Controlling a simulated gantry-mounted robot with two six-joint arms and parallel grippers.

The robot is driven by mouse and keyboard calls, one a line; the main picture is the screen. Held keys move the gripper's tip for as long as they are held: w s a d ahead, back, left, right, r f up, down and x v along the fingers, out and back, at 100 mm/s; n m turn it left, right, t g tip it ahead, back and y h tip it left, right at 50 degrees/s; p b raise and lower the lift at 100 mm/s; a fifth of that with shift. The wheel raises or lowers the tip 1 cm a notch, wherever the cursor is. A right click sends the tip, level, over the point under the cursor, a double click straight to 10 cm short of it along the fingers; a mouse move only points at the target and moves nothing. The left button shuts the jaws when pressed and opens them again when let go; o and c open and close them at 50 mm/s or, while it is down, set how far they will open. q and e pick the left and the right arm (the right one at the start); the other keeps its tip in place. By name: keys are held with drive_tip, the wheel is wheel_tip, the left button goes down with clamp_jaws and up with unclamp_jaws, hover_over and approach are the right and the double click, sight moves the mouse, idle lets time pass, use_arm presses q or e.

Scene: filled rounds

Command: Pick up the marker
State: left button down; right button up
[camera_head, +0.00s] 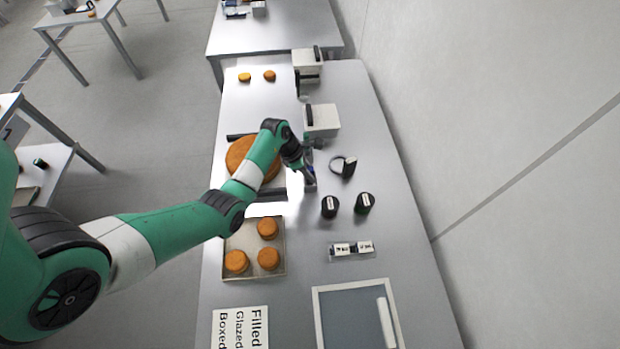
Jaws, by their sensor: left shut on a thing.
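My left gripper (308,176) reaches in from the left over the middle of the table, just right of the large orange-brown round. It is shut on a small dark, bluish thing at its fingertips, which I take to be the marker. The gripper hides most of it, so its shape and tilt are hard to tell. My right gripper is not in view.
Two dark labelled jars (330,207) and a dark ring-shaped object (344,166) stand right of the gripper. A tray (244,240) with three small rounds is nearer. White boxes (322,118) stand behind. A framed panel (350,318) lies in front.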

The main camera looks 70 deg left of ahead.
sight(311, 168)
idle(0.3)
use_arm(q)
drive_tip(key=shift+r, duration=0.5)
wheel_tip(311, 168, up, 2)
drive_tip(key=shift+r+p, duration=0.25)
drive_tip(key=shift+p, duration=0.3)
drive_tip(key=s+d+r+p, duration=0.5)
drive_tip(key=s+d+r, duration=0.3)
drive_tip(key=d, duration=0.3)
drive_tip(key=shift+s+d+r, duration=0.15)
drive_tip(key=shift+d+r, duration=0.05)
drive_tip(key=shift+r, duration=0.55)
